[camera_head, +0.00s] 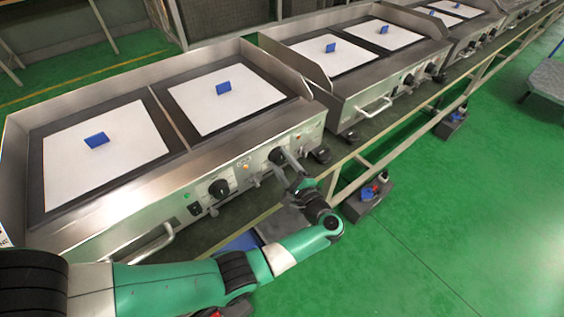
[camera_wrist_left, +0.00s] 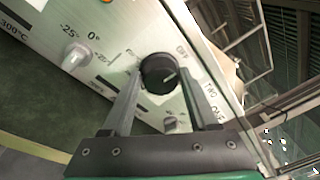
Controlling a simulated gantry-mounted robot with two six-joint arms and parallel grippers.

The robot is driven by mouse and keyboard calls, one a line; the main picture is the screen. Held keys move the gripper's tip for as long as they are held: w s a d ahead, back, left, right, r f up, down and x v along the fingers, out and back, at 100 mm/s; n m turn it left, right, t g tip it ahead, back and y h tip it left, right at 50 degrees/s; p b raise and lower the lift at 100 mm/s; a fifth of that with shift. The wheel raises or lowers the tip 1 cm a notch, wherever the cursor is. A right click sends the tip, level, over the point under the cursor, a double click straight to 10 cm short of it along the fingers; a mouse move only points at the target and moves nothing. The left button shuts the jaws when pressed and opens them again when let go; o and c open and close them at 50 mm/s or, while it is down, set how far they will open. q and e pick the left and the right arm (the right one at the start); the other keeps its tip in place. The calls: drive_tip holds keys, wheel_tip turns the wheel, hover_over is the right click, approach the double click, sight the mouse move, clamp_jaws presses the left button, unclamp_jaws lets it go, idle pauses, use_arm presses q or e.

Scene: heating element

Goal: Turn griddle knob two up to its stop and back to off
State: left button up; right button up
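A round black knob (camera_head: 277,156) sits at the right end of the front panel of the nearest griddle. In the left wrist view the knob (camera_wrist_left: 158,73) has a pale pointer line aimed up and to the right, with "OFF" printed at its upper right and "TWO" to its right. My left gripper (camera_head: 284,162) is at this knob, and in the left wrist view its two fingers (camera_wrist_left: 160,82) stand apart, one on each side of the knob. I see no clear grip; whether a finger touches the knob cannot be told. My right gripper is not in view.
Another black knob (camera_head: 219,188) is further left on the panel, near a small orange light (camera_head: 245,167). A smaller grey knob (camera_wrist_left: 75,57) with temperature marks is left in the wrist view. A bar handle (camera_head: 150,247) projects below.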

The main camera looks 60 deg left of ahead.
use_arm(q)
drive_tip(key=c, duration=0.8)
drive_tip(key=shift+c, duration=0.2)
drive_tip(key=shift+m, duration=0.4)
drive_tip(key=shift+w+r+m+h, duration=0.1)
drive_tip(key=shift+m+h, duration=0.15)
drive_tip(key=shift+m, duration=1.2)
drive_tip(key=shift+r+m+h, duration=0.1)
drive_tip(key=shift+m+h, duration=0.15)
drive_tip(key=shift+m, duration=1.2)
drive_tip(key=o, duration=1.4)
